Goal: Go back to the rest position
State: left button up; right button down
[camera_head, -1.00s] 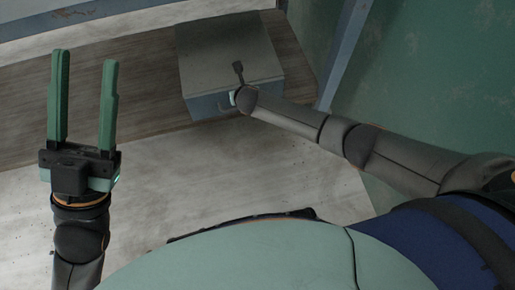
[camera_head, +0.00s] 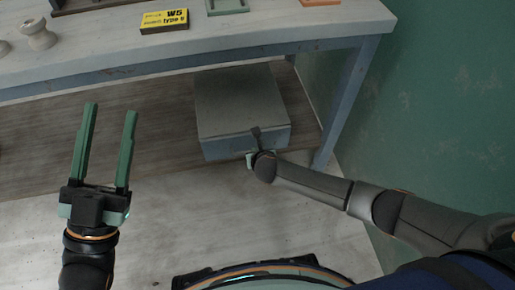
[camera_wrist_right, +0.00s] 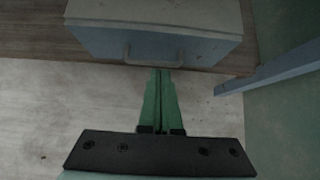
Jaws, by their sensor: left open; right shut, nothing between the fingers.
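My left gripper (camera_head: 108,150) is open and empty, its two green fingers apart and pointing up in the head view, over the floor and lower shelf. My right gripper shows in the right wrist view (camera_wrist_right: 160,72), its green fingers together with nothing between them. Its fingertips are close to the handle (camera_wrist_right: 155,60) of a grey box-like drawer unit (camera_head: 240,100); I cannot tell whether they touch it. In the head view the right wrist hides most of the right fingers. The drawer front (camera_wrist_right: 190,45) looks shut.
The drawer unit stands on a wooden lower shelf (camera_head: 150,125) under a workbench (camera_head: 270,22). A table leg (camera_head: 345,100) and a green wall (camera_head: 440,80) are close on the right. A yellow W5 sign (camera_head: 165,20) and a white spool-like piece (camera_head: 38,35) are on the bench top.

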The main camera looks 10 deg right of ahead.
pick_arm(q)
jog(key=w+f+n+g+y+p, duration=0.1)
jog(key=w+f+n+g+y, duration=0.2)
jog(key=f, duration=0.6)
jog(key=shift+w+a+f+n+y, duration=0.2)
jog(key=shift+w+a+n+y, duration=0.25)
jog(key=shift+y, duration=0.45)
pick_arm(e)
jog(key=v, duration=0.3)
jog(key=shift+s+r, duration=0.15)
jog(key=shift+s, duration=0.1)
